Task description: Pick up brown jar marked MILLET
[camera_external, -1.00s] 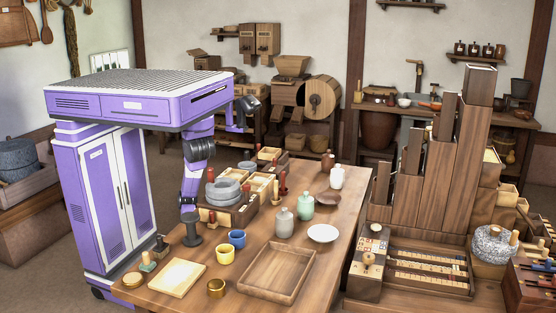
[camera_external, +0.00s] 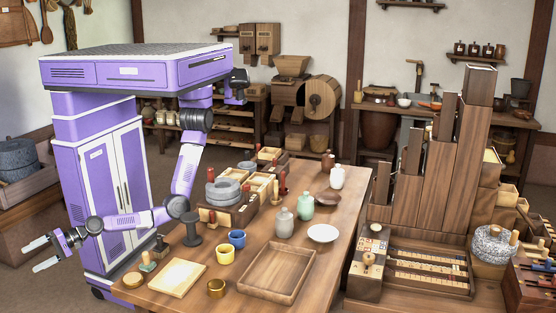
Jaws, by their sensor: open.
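A small brown jar (camera_external: 328,161) stands upright at the far end of the wooden table, behind a white jar (camera_external: 337,177). Its marking is too small to read, so I cannot tell whether it says MILLET. My gripper (camera_external: 32,257) is at the far left, out beyond the table's left end and beside my base. Its two pale fingers are spread apart with nothing between them. It is far from the brown jar, with most of the table's length between them.
A wooden tray (camera_external: 262,291) lies in front.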

